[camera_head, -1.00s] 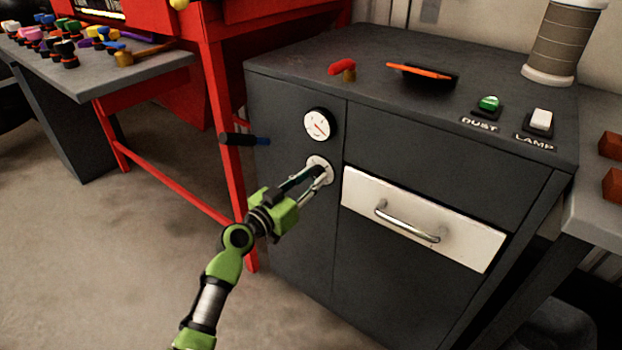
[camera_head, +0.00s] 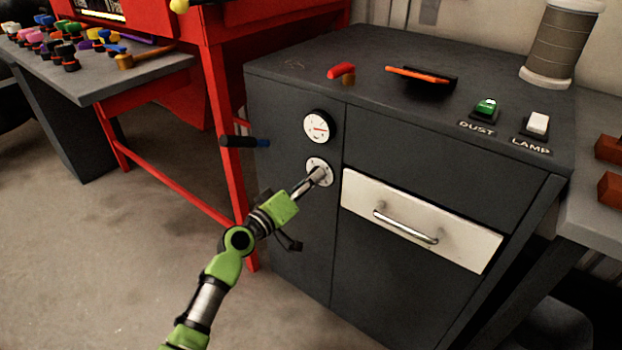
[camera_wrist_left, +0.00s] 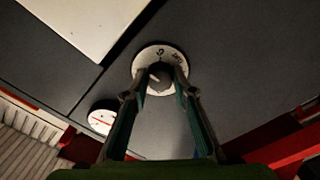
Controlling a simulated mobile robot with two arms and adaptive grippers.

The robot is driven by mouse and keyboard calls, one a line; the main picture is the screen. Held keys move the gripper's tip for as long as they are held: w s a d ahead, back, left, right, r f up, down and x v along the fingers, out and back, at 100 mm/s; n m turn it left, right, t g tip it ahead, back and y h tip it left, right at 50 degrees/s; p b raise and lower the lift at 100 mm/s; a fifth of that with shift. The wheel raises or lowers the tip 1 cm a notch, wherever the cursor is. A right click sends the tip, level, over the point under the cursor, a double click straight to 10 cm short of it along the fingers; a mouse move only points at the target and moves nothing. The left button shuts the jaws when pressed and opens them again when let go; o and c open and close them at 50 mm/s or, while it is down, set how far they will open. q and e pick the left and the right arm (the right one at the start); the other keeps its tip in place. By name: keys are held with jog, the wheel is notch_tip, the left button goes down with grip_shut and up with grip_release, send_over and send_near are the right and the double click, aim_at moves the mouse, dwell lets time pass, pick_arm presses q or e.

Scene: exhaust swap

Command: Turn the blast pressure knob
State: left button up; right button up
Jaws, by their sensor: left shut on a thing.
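The blast pressure knob is a small dark knob on a round white dial plate (camera_head: 318,170) on the front of the dark grey cabinet, under a round pressure gauge (camera_head: 319,126). My left gripper (camera_head: 317,176) reaches in from the lower left and is shut on the knob, partly hiding it. In the left wrist view the knob (camera_wrist_left: 159,77) sits between the two fingertips, with the marked white plate around it. The gauge also shows in the left wrist view (camera_wrist_left: 102,118). Its red needle lies about level in the head view. My right gripper is not in view.
A white drawer (camera_head: 422,220) with a metal handle is right of the dial. A dark handle (camera_head: 240,141) sticks out left of the gauge. The cabinet top carries a red lever (camera_head: 341,71), an orange-edged black part (camera_head: 422,77), and DUST and LAMP switches.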

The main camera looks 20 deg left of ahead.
pick_arm(q)
jog(key=n+p, duration=0.1)
jog(key=n, duration=0.6)
jog(key=shift+r+n+p, duration=0.1)
jog(key=shift+n+p, duration=0.2)
jog(key=shift+p, duration=0.1)
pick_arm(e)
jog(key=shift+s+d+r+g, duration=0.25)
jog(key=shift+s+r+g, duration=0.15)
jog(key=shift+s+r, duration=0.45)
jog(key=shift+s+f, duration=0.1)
pick_arm(q)
jog(key=o, duration=1.1)
jog(key=v, duration=1.2)
